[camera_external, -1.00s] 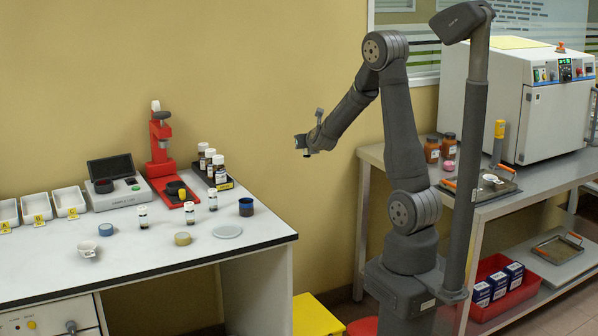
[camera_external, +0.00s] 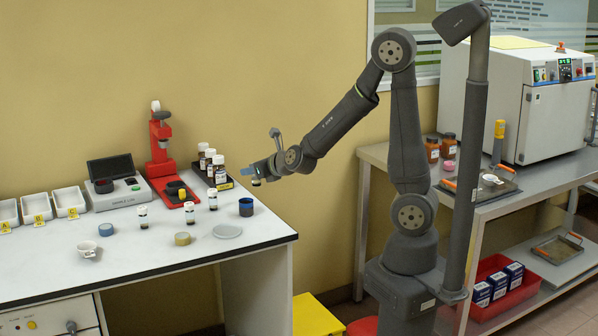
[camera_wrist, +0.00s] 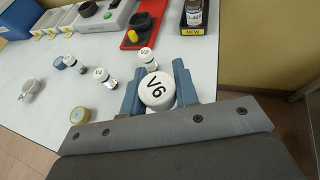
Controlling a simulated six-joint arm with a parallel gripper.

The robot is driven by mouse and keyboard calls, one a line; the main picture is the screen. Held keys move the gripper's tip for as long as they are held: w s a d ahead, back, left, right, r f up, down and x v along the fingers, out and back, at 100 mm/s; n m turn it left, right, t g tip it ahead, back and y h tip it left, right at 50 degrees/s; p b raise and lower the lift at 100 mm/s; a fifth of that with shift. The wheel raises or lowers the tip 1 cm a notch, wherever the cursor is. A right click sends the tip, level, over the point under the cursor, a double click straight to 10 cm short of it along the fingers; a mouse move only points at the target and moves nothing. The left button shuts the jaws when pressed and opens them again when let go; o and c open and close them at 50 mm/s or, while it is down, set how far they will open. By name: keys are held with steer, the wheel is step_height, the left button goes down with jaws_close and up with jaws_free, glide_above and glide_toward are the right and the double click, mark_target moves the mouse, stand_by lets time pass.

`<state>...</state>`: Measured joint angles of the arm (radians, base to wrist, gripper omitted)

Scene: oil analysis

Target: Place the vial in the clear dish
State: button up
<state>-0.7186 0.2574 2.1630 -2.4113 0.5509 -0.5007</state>
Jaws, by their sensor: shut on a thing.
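My gripper (camera_external: 252,172) is shut on a vial with a white cap marked V6 (camera_wrist: 156,91). The vial (camera_external: 256,182) hangs below the fingers in the external view, above the right side of the white table. The blue fingers sit on both sides of the cap in the wrist view. The clear dish (camera_external: 227,231) is a flat, pale disc on the table near its front right, lower and to the left of my gripper. I cannot make out the dish in the wrist view.
Several other vials stand on the table, one of them capped V2 (camera_wrist: 146,53). A tape roll (camera_external: 183,239), a white mug (camera_external: 87,249), a red stand (camera_external: 161,150) and a bottle rack (camera_external: 222,185) are also there.

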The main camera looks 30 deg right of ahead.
steer(key=a+f, duration=0.2)
steer(key=a, duration=0.1)
steer(key=s+a+f, duration=0.1)
steer(key=a+f, duration=0.1)
steer(key=a, duration=0.2)
steer(key=s+a+f, duration=0.1)
steer(key=a+f, duration=0.1)
steer(key=a, duration=0.2)
steer(key=shift+s+a+f, duration=0.15)
steer(key=shift+s+f, duration=0.05)
steer(key=shift+f, duration=2.25)
steer(key=shift+f, duration=0.15)
steer(key=o, duration=1)
steer(key=shift+o, duration=0.2)
